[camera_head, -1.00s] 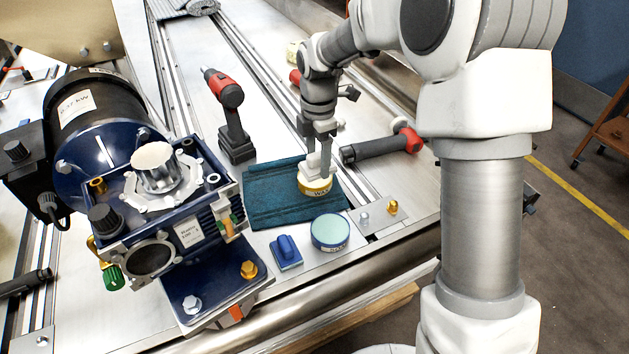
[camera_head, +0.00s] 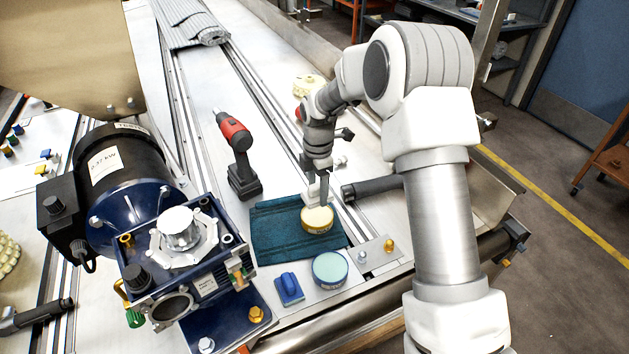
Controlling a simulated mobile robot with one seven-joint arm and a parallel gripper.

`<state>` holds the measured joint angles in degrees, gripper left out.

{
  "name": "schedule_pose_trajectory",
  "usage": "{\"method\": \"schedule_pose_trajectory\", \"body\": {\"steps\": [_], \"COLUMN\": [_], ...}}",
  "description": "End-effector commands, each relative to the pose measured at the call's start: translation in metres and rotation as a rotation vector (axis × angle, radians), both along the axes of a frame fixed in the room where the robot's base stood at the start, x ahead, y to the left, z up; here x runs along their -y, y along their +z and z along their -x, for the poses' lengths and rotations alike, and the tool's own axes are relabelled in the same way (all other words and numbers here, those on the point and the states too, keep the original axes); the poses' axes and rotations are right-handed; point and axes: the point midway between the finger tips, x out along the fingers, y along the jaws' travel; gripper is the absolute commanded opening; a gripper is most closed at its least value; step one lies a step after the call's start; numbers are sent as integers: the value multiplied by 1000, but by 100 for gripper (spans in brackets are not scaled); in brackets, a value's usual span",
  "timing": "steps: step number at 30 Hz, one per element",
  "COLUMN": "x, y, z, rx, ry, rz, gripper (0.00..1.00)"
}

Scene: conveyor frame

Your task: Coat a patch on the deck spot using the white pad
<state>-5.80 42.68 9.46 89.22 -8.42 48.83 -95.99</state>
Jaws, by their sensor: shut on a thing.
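My gripper (camera_head: 320,193) is shut on the white pad (camera_head: 310,191) and points down at the far side of a yellow tin (camera_head: 318,222). The pad is partly hidden by the fingers. The tin is open, with cream-coloured contents, and stands on a teal cloth (camera_head: 275,232). I cannot tell whether the pad touches the tin's rim. A blue pad with a handle (camera_head: 288,289) and a blue tin with pale green contents (camera_head: 330,269) stand in front of the cloth. I cannot make out a marked deck spot.
A blue and black motor with gearbox (camera_head: 140,195) fills the left. A red and black drill (camera_head: 237,150) stands behind the cloth. A dark cylindrical tool (camera_head: 372,188) lies right of my gripper. A bolted plate (camera_head: 375,256) sits at front right. Bare deck lies between drill and rails.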

Motion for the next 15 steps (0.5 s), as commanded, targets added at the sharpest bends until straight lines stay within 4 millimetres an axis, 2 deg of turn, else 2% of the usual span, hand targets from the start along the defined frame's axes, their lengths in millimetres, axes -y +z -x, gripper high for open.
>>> {"method": "schedule_pose_trajectory", "body": {"steps": [8, 15], "x": [3, 3], "y": [-5, -22], "z": [-7, -7], "rx": [1, 0], "ry": [-7, -7], "rz": [2, 1], "gripper": [23, 23]}}
